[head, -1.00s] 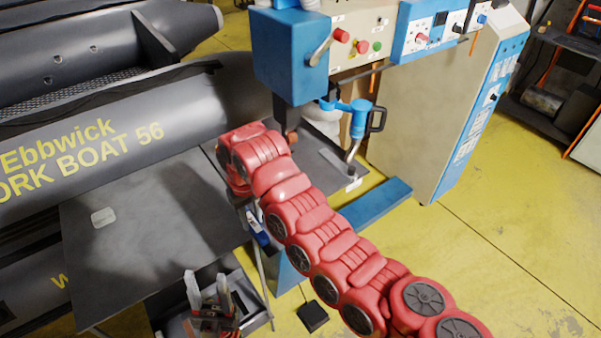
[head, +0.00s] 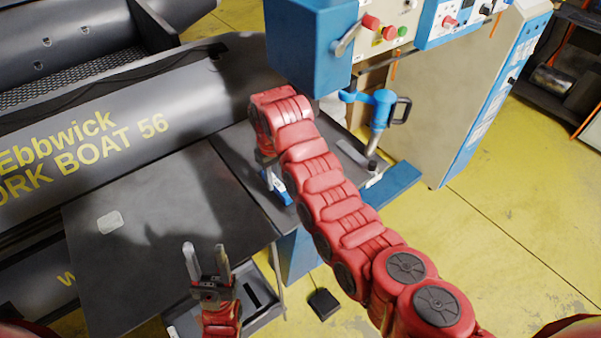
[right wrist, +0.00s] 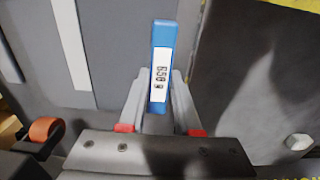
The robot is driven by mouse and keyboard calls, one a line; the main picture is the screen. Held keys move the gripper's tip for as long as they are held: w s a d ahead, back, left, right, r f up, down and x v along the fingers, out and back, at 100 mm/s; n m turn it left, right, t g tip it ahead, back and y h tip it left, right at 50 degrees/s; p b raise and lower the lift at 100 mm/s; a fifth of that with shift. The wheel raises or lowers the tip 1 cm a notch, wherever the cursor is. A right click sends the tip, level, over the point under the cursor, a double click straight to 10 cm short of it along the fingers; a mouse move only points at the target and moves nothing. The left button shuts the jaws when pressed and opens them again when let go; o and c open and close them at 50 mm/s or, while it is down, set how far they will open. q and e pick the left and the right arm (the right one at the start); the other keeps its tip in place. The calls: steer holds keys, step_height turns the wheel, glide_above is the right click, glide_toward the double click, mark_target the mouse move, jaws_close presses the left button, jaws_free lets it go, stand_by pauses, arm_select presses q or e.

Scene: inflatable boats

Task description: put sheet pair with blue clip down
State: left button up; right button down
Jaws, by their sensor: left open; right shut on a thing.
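The blue clip (right wrist: 163,45) with a white numbered label stands between the fingers of my right gripper (right wrist: 158,105) in the right wrist view. In the head view the clip (head: 281,190) shows below the end of my right arm, over the grey machine table. My right gripper (head: 268,178) is shut there, partly hidden by its own arm. I cannot make out the sheet pair apart from the grey surfaces around it, nor whether it touches the table. My left gripper (head: 207,262) is open and empty, in front of the large grey table.
The large grey table (head: 150,255) bears a small whitish patch (head: 109,221). The machine (head: 310,50) with a blue-handled part (head: 377,108) stands behind the right arm. A grey strip (head: 356,156) lies on the machine table (head: 235,150). A pedal (head: 323,303) is on the floor.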

steer(key=w+d+b, duration=0.1)
steer(key=w+d+f, duration=0.1)
steer(key=shift+w+d+b, duration=0.2)
steer(key=shift+w+b, duration=0.15)
steer(key=shift+b, duration=0.05)
steer(key=shift+w+d+r+p, duration=0.2)
steer(key=shift+w+d, duration=0.25)
steer(key=shift+d, duration=0.15)
steer(key=shift+w+d+r+p, duration=0.1)
steer(key=shift+w+d+p, duration=0.1)
steer(key=shift+w+d, duration=0.3)
steer(key=shift+d+f, duration=0.1)
steer(key=shift+d, duration=0.25)
steer(key=shift+w+d+p, duration=0.2)
steer(key=shift+w+p, duration=0.05)
steer(key=shift+p, duration=0.05)
steer(key=shift+f+p, duration=0.3)
steer(key=shift+f, duration=0.05)
step_height(320, 180, down, 3)
steer(key=shift+d+f+b, duration=0.1)
steer(key=shift+d+b, duration=0.05)
steer(key=shift+b, duration=0.2)
